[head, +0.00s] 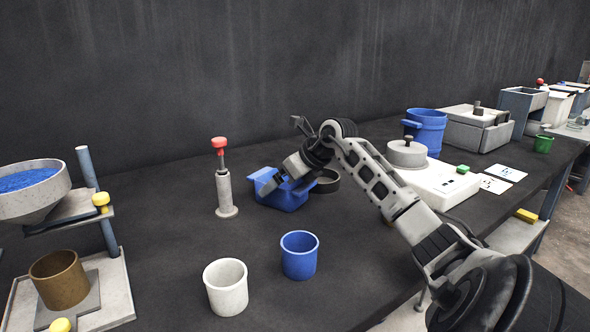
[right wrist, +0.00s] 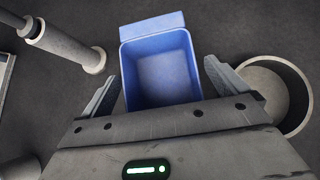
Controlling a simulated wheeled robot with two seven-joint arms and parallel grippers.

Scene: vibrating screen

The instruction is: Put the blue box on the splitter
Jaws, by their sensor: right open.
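The blue box (head: 285,198) stands upright on the dark table, partly covered by my right arm in the head view. In the right wrist view the blue box (right wrist: 160,72) is empty, with a lip at its far side. My right gripper (head: 270,183) is low over the box. Its fingers (right wrist: 160,85) are spread apart, one on each side of the box, with visible gaps and no grip. I cannot tell for sure which of the grey machines is the splitter. My left gripper is out of view.
A grey post with a red top (head: 224,190) stands left of the box, and a dark round pan (head: 327,182) close on its right. A blue cup (head: 299,256) and a white cup (head: 227,287) stand in front. A white scale (head: 440,187) lies right.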

